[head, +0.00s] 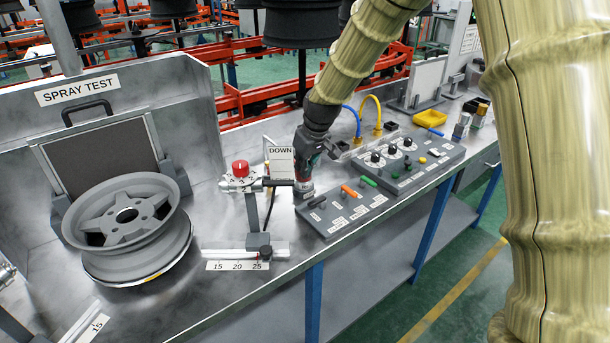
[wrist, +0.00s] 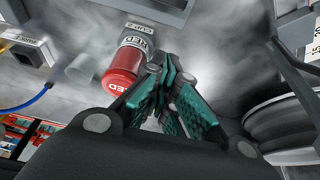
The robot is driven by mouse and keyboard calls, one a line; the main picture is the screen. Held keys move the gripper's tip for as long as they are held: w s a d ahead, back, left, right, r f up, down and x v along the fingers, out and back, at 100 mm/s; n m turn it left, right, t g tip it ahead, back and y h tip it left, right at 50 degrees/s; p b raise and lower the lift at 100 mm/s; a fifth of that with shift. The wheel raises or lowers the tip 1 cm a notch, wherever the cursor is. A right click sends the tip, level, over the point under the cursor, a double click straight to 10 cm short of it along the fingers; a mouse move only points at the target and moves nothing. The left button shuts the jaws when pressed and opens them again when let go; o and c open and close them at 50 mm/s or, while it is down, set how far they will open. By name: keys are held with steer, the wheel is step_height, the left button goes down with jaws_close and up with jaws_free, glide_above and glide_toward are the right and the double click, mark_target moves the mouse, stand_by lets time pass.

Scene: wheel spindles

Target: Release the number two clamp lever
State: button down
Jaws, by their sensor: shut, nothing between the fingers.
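In the head view a sloped grey panel (head: 342,222) on the bench carries a black lever (head: 316,200), an orange lever (head: 349,191) and a green lever (head: 369,181) in a row. White labels lie in front of them, too small to read, so I cannot tell which lever is number two. My gripper (head: 303,193) points down just behind and left of the black lever, apart from the orange and green ones. Whether it touches the panel is unclear. In the wrist view my gripper (wrist: 163,68) is shut and empty, with a red cylinder (wrist: 122,70) beside the fingertips.
A stand with a red knob (head: 240,168) is close left of my gripper, with a "DOWN" sign (head: 280,163) behind. A grey wheel (head: 130,225) sits at left.

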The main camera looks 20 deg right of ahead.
steer(key=p+x, duration=0.1)
steer(key=x, duration=0.8)
steer(key=shift+p, duration=0.35)
steer(key=s, duration=0.1)
steer(key=s+d+p, duration=0.1)
steer(key=shift+s+r, duration=0.15)
steer(key=shift+s, duration=0.25)
steer(key=shift+s+d, duration=0.15)
steer(key=shift+s, duration=0.35)
